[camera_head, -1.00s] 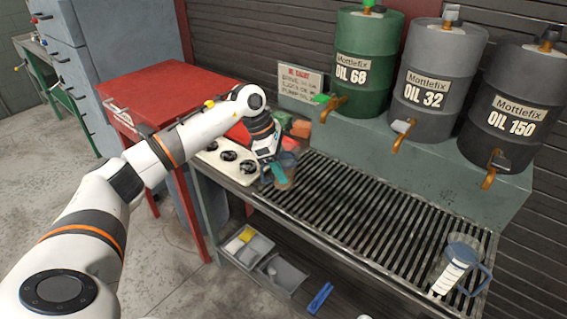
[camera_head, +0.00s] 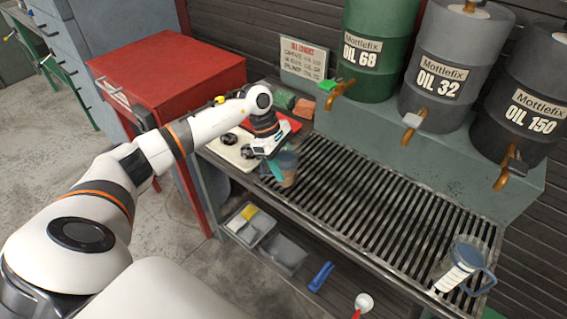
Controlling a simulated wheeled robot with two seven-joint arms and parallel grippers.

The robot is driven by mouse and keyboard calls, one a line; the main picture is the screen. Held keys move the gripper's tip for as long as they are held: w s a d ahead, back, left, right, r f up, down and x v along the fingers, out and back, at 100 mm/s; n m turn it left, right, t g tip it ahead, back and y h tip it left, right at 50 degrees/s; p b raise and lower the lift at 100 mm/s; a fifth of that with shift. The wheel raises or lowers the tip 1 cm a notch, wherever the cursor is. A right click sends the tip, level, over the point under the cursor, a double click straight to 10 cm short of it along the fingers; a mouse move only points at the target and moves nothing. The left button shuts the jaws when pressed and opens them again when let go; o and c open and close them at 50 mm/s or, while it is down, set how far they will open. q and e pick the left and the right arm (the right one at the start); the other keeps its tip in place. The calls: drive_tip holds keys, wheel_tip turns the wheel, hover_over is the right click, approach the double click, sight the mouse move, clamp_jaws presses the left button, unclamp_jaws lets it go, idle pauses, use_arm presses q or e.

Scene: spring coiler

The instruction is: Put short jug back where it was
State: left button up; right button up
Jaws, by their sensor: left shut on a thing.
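The short jug (camera_head: 288,168) is a small see-through vessel with brownish contents. It stands or hangs at the left end of the slatted grate (camera_head: 370,202), beside the white panel with round black holes. My left gripper (camera_head: 274,166) is shut on its left side, with teal fingertips against it. I cannot tell whether the jug's base touches the grate. A taller clear jug (camera_head: 462,262) with a blue handle and a white label stands at the grate's right front end. My right gripper is not in view.
Green (camera_head: 380,40), grey (camera_head: 450,65) and dark (camera_head: 525,100) oil drums with brass taps sit on a ledge behind the grate. The white panel (camera_head: 232,150) and a red cabinet (camera_head: 170,75) are at left. Grey bins (camera_head: 250,225) lie below. The grate's middle is clear.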

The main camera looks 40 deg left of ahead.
use_arm(q)
drive_tip(key=shift+f, duration=0.3)
drive_tip(key=shift+f+b, duration=0.2)
drive_tip(key=shift+b, duration=0.1)
drive_tip(key=o, duration=1.1)
drive_tip(key=shift+r, duration=0.1)
drive_tip(key=shift+o, duration=0.2)
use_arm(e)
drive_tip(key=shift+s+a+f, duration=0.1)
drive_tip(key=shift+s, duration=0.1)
use_arm(q)
drive_tip(key=shift+r+p, duration=0.25)
drive_tip(key=shift+p, duration=0.15)
drive_tip(key=b+v, duration=0.2)
drive_tip(key=v, duration=0.9)
drive_tip(key=shift+a+r+b, duration=0.2)
drive_tip(key=shift+r+b, duration=0.15)
drive_tip(key=shift+b, duration=0.05)
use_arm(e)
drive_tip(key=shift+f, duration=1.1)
